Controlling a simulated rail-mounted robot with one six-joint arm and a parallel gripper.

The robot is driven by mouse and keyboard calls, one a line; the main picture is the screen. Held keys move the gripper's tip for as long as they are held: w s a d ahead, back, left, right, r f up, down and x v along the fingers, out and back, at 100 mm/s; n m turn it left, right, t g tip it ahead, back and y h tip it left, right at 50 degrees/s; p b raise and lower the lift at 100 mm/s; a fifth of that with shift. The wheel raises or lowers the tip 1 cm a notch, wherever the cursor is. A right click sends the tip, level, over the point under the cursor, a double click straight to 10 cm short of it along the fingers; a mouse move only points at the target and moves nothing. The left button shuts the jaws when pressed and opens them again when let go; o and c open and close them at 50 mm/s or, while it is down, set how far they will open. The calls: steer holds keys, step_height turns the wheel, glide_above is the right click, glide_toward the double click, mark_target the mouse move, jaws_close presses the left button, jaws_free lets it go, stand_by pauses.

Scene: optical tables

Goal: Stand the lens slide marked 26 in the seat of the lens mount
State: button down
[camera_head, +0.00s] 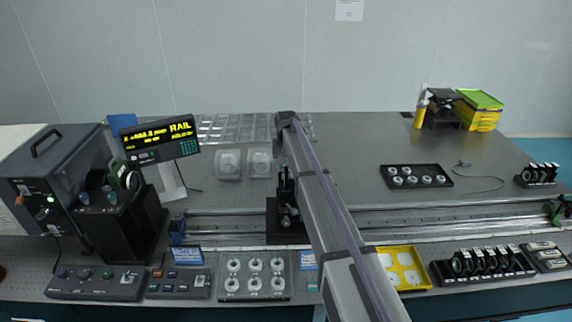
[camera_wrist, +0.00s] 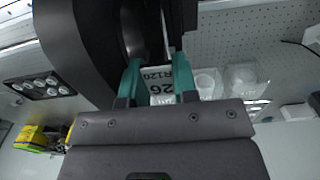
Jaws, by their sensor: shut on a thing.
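The lens slide marked 26 (camera_wrist: 162,86) is between the teal fingers of my gripper (camera_wrist: 157,68) in the wrist view. Its white label reads 26 and R120, upside down in the picture. My gripper is shut on it. A dark round part shows beyond the fingertips; I cannot tell whether it is the slide's lens or the mount. In the head view a black mount (camera_head: 287,222) stands on the rail just left of my arm. My arm hides most of the gripper and the slide there, so I cannot tell whether the slide touches the seat.
The long rail (camera_head: 450,213) crosses the table. A rack of dark lens slides (camera_head: 482,264) and a yellow tray (camera_head: 405,268) stand at the front right. A black tray of round parts (camera_head: 416,177) lies behind the rail. A display marked RAIL (camera_head: 160,138) stands at left.

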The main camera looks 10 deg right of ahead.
steer(key=shift+f, duration=0.25)
steer(key=c, duration=0.8)
jaws_free()
steer(key=shift+a, duration=0.15)
steer(key=shift+c, duration=0.6)
steer(key=shift+r, duration=0.1)
steer(key=shift+r+p, duration=4.85)
steer(key=shift+r, duration=0.15)
